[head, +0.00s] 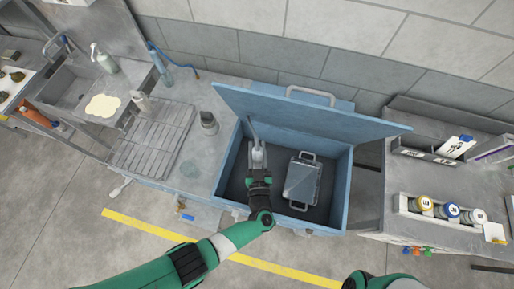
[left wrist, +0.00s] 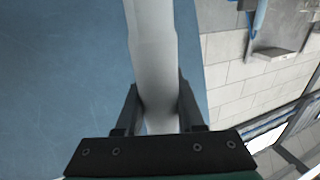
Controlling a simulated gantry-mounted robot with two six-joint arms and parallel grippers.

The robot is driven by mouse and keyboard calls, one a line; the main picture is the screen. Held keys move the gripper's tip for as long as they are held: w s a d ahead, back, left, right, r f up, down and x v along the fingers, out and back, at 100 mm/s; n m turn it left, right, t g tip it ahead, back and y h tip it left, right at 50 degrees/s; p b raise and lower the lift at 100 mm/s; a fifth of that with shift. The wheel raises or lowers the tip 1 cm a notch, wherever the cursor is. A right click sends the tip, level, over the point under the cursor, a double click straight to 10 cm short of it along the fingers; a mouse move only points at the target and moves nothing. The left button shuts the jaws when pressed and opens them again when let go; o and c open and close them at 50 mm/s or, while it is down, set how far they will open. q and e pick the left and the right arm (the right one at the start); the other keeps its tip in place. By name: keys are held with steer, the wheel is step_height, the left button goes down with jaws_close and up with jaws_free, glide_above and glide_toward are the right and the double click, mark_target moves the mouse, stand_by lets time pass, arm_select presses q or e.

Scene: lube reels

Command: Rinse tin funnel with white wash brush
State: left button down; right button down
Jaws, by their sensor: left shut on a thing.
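My left gripper (head: 258,166) is inside the open blue bin and is shut on a long, pale, smooth object (head: 252,132). The object fills the space between the two fingers in the left wrist view (left wrist: 156,60). Its slim end points toward the bin's back wall. It looks like the white wash brush, but I cannot tell for certain. A small grey metal piece (head: 208,122) stands on the counter left of the bin; I cannot tell if it is the tin funnel. My right gripper is out of view; only part of its arm shows at the bottom edge.
The blue bin (head: 229,165) has its lid (head: 310,108) raised and holds a silver box with handles (head: 303,180). A ribbed drainboard (head: 150,140) and sink (head: 68,88) lie left. A bench with reels (head: 452,211) stands right.

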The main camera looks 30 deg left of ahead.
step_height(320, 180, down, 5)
steer(key=b, duration=0.4)
steer(key=shift+b, duration=0.35)
